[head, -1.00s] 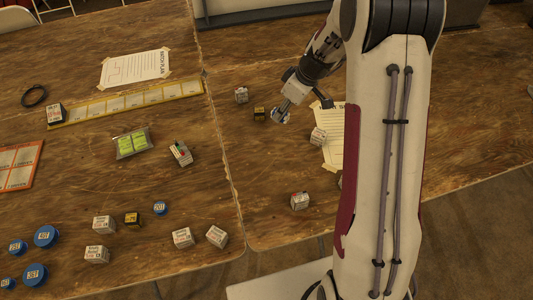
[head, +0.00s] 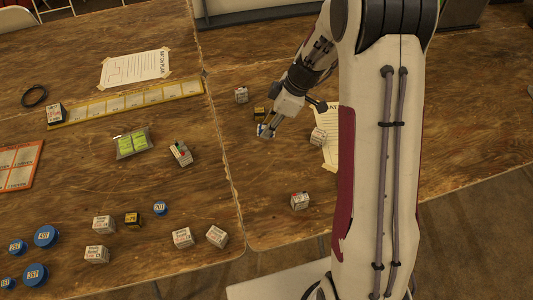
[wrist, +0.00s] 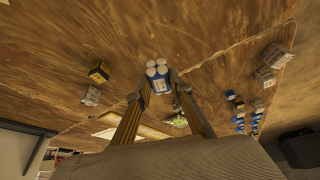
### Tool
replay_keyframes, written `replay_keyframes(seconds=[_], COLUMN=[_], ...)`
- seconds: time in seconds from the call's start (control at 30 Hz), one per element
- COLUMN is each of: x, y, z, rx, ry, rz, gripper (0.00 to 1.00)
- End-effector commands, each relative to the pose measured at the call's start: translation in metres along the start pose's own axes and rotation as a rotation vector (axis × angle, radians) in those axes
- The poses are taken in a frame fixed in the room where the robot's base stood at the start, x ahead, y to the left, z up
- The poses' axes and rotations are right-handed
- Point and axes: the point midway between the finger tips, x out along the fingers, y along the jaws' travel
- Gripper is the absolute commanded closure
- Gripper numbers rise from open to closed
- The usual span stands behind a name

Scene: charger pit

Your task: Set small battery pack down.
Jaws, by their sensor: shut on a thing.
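The small battery pack (head: 263,131) is a blue and white block. In the wrist view the battery pack (wrist: 157,78) shows pale round cell ends at the top and a white label. My gripper (head: 269,127) is shut on it, with one finger on each side in the wrist view (wrist: 160,87). The pack is upright or nearly so, over the right table, just in front of a small black and yellow box (head: 260,112). I cannot tell whether its underside touches the wood.
A white box (head: 241,95) stands behind, another box (head: 318,136) to the right and one (head: 300,201) nearer the front. A paper sheet (head: 328,155) lies partly behind my arm. A table seam (head: 222,150) runs to the left. Bare wood lies in front of the pack.

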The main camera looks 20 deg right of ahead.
Motion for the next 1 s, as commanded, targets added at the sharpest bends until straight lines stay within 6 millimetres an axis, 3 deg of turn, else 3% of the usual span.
replay_keyframes(seconds=[0.27, 0.67, 1.0], x=[0.011, 0.054, 0.058], y=[0.000, 0.000, 0.001], z=[0.005, 0.022, 0.024], rx=[0.002, 0.002, 0.001], ry=[0.000, 0.000, 0.000], rz=[-0.001, -0.002, 0.001], gripper=[1.00, 1.00, 1.00])
